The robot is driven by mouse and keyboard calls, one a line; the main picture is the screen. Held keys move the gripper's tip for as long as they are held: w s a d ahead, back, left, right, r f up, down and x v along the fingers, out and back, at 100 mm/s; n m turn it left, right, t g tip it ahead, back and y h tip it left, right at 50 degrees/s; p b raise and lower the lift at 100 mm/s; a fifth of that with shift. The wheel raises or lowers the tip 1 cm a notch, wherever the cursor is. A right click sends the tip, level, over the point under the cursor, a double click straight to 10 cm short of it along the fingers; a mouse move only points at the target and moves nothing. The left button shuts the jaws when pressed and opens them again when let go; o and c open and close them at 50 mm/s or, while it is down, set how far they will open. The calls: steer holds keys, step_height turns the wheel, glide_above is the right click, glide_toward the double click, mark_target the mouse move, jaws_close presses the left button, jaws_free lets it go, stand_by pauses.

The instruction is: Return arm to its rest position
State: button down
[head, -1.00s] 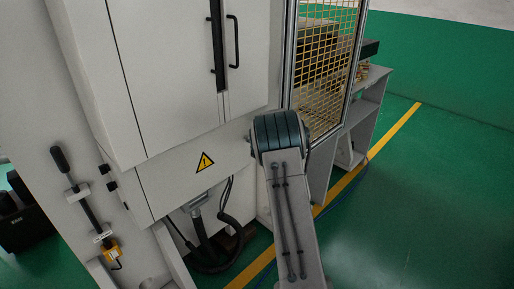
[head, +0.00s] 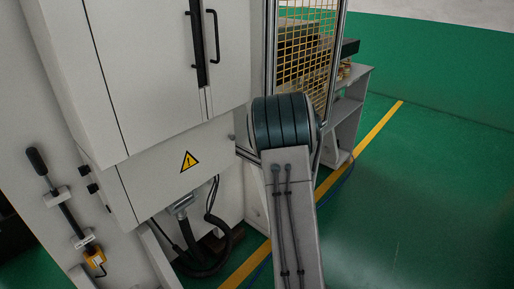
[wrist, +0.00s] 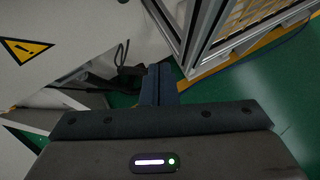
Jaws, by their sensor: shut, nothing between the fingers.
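My arm rises from the bottom of the head view, with its dark ribbed joint in front of the mesh guard. My gripper is hidden behind the arm in the head view. In the wrist view my gripper (wrist: 159,84) shows its dark fingers together, with nothing between them. It points toward the lower part of the machine and the floor, apart from both. No foil tray shows in either view.
A white machine cabinet (head: 150,70) with black handles stands at the left. Hoses (head: 205,240) hang below it. A yellow mesh guard (head: 305,45) and a grey bench (head: 345,105) stand behind my arm. Green floor (head: 430,200) at the right is clear.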

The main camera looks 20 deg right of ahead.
steer(key=s+a+r+m+t+h, duration=0.1)
steer(key=s+a+r+m+h, duration=0.1)
steer(key=s+r+m, duration=0.6)
steer(key=s+a+r+m+h, duration=0.25)
steer(key=r+m, duration=0.35)
steer(key=m, duration=0.4)
steer(key=s+a+f+m+g+y, duration=0.1)
steer(key=s+a+f+m+g, duration=0.1)
steer(key=s+a+m, duration=0.4)
steer(key=s+a+f+m+g+y, duration=0.2)
steer(key=s+a+m, duration=0.4)
steer(key=s, duration=0.8)
steer(key=s+a+f+m+g+y, duration=0.1)
steer(key=s+a+f+m+g, duration=0.2)
steer(key=s+a+m, duration=0.3)
steer(key=s+f, duration=0.1)
steer(key=s, duration=0.4)
steer(key=shift+a+f, duration=0.15)
steer(key=shift+f, duration=0.05)
steer(key=shift+y, duration=0.25)
